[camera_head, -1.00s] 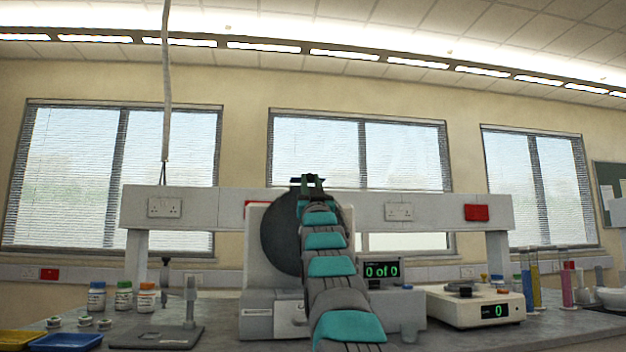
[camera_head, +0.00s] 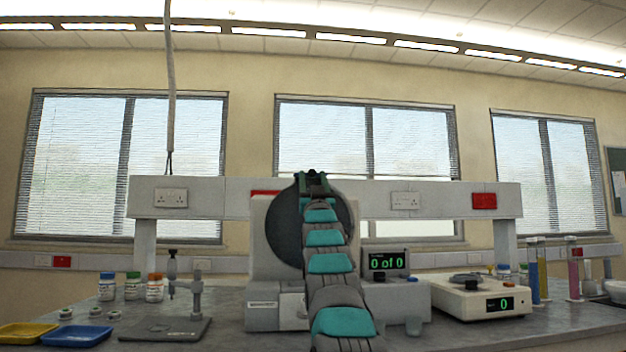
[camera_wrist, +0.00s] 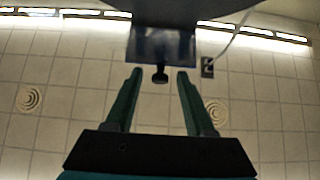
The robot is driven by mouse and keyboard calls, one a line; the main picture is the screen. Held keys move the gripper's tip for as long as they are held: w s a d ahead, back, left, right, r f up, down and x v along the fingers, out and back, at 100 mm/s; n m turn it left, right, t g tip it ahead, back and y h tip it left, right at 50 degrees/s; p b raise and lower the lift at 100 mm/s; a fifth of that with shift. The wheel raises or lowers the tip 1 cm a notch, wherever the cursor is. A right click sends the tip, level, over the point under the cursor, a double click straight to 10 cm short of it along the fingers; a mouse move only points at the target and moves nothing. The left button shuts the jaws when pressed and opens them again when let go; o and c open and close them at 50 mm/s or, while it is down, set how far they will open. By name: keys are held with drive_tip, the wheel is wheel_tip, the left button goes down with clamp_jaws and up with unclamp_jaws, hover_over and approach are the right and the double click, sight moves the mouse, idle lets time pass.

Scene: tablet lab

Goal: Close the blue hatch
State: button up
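A dark blue panel (camera_wrist: 165,46) with a black knob (camera_wrist: 159,75) shows at the top of the wrist view; it looks like the hatch, but I cannot be sure. The knob is between the tips of my gripper (camera_wrist: 157,78), whose two green fingers are apart, with gaps on both sides. In the head view my gripper (camera_head: 313,179) is at the top edge of the dark round disc (camera_head: 283,228) of the bench machine. My arm covers part of the disc and machine, and no blue hatch can be made out there.
The machine's display (camera_head: 387,261) reads "0 of 0". A white balance (camera_head: 465,299) stands to the right. On the left are a stand (camera_head: 165,329), several bottles (camera_head: 131,287), a blue tray (camera_head: 77,336) and a yellow tray (camera_head: 25,332). A cable (camera_head: 170,80) hangs from above.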

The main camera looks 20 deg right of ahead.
drive_tip(key=shift+s, duration=0.1)
drive_tip(key=shift+s+a+f+b, duration=0.15)
drive_tip(key=shift+s+f+b, duration=0.15)
drive_tip(key=shift+f+b, duration=0.1)
drive_tip(key=shift+s+a+f, duration=0.1)
drive_tip(key=shift+s+f, duration=0.05)
drive_tip(key=shift+f, duration=0.15)
drive_tip(key=b+v, duration=0.2)
drive_tip(key=v, duration=0.4)
drive_tip(key=shift+s, duration=0.15)
idle(0.5)
